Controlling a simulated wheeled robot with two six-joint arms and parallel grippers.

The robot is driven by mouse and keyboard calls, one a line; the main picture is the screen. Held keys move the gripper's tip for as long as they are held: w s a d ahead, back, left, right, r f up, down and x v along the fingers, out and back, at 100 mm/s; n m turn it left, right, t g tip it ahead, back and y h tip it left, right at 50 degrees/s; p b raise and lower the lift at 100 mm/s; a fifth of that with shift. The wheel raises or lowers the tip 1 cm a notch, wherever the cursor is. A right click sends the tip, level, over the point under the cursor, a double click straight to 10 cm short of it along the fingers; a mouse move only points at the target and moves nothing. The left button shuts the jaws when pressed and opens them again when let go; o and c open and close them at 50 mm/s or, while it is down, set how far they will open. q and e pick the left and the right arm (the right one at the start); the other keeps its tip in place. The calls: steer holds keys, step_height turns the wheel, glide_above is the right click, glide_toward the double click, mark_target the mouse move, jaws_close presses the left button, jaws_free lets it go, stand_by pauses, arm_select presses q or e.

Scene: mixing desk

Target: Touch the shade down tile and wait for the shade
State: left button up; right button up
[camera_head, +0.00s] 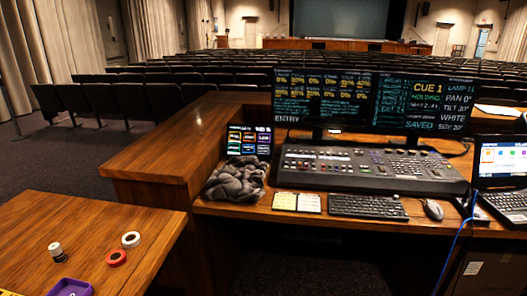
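A small tablet (249,141) with several coloured tiles stands upright on the desk, left of the mixing console. Its tile labels are too small to read, so I cannot tell which one is the shade down tile. A grey crumpled cloth-like bundle (236,180) lies just in front of the tablet, close to its lower edge. Neither of my grippers shows in the head view.
The console (370,168) sits under two monitors (322,98); the right one (412,102) reads "CUE 1". A keyboard (367,206), mouse (433,209) and laptop (502,160) are nearby. Tape rolls (131,239) and a purple tray (70,288) are on the left table.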

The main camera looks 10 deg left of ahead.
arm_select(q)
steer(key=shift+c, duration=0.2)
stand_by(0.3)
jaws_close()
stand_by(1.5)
